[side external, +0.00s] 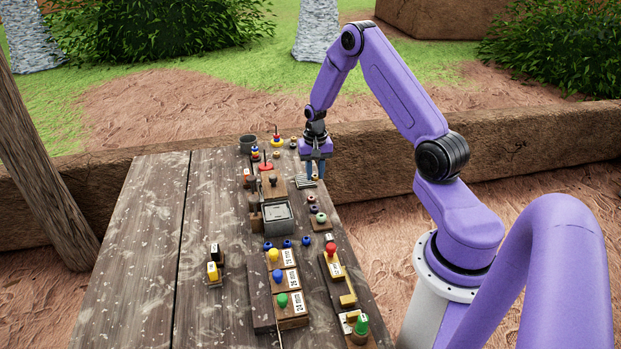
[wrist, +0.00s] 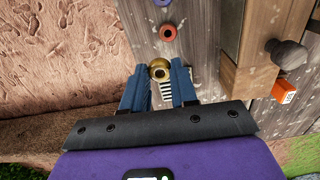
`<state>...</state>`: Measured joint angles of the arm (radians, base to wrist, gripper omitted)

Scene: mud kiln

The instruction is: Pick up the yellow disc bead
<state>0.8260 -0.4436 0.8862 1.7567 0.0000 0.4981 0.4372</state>
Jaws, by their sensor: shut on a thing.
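The yellow disc bead (wrist: 159,70) is a small gold ring with a dark hole, at the middle of the wrist view. My gripper (wrist: 158,76) has its two blue fingers on either side of the bead, shut on it. In the side external view my gripper (side external: 316,172) points down over the right edge of the table, near its far half. The bead is too small there to make out clearly. I cannot tell from these frames whether it is clear of the surface.
A black-and-white striped piece (wrist: 167,92) lies below the fingers. A red ring bead (wrist: 168,33) is just ahead. A wooden box with a dark knob (wrist: 287,52) and an orange block (wrist: 284,91) are to the right. The left part of the table (side external: 150,220) is clear.

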